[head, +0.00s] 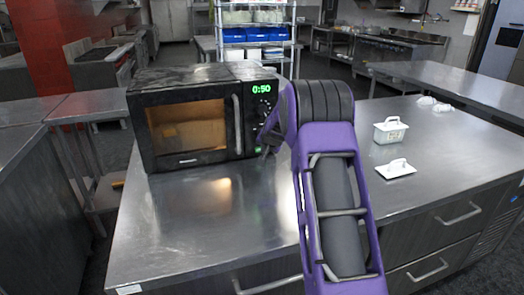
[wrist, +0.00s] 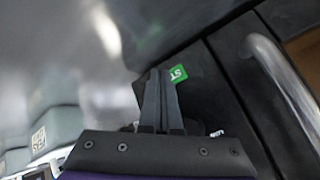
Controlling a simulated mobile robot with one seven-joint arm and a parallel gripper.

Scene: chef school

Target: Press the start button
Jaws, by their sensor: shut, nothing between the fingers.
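The black microwave (head: 190,118) stands on the steel counter with its door shut. Its window is lit and its green display reads 0:50. The green start button (head: 258,150) is low on the control panel, right of the door handle. In the wrist view the button (wrist: 178,73) shows part of its lettering, "ST", and is partly hidden behind the fingertips. My gripper (head: 265,152) is shut and empty, with its tips at the lower panel beside the button. In the wrist view the closed fingers (wrist: 160,78) overlap the button's left edge; I cannot tell whether they touch it.
The microwave's door handle (head: 237,125) is close to my gripper. The counter's front left is clear.

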